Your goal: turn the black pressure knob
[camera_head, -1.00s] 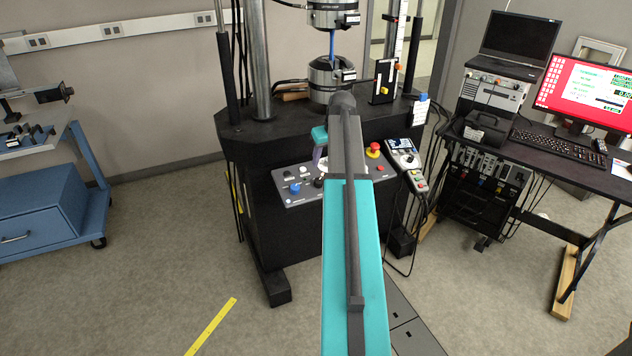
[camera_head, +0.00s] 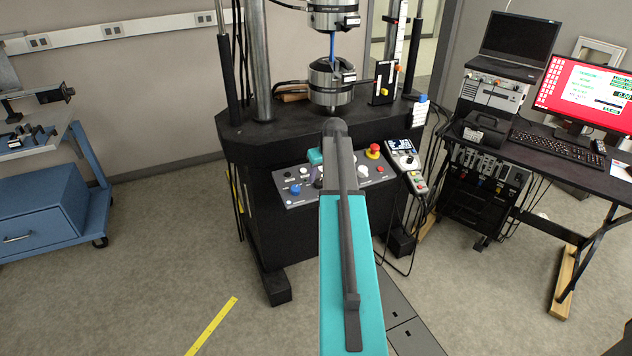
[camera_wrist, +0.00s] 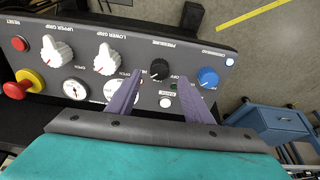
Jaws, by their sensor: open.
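The black pressure knob (camera_wrist: 158,69) sits on the grey control panel (camera_wrist: 212,48), under the "PRESSURE" label in the wrist view. My gripper (camera_wrist: 160,80) is open, with its two purple fingers apart and the knob showing between their tips. In this picture the right finger lies between the black knob and a blue knob (camera_wrist: 208,77). I cannot tell how far the tips are from the panel. In the head view my arm hides most of the gripper and part of the panel (camera_head: 312,200).
White upper grip (camera_wrist: 57,53) and lower grip (camera_wrist: 107,59) knobs are on the same panel, with a gauge (camera_wrist: 75,89) and a red emergency button (camera_wrist: 17,90). A handheld control box (camera_head: 404,158) hangs right of the panel. A blue cart (camera_head: 40,205) stands left.

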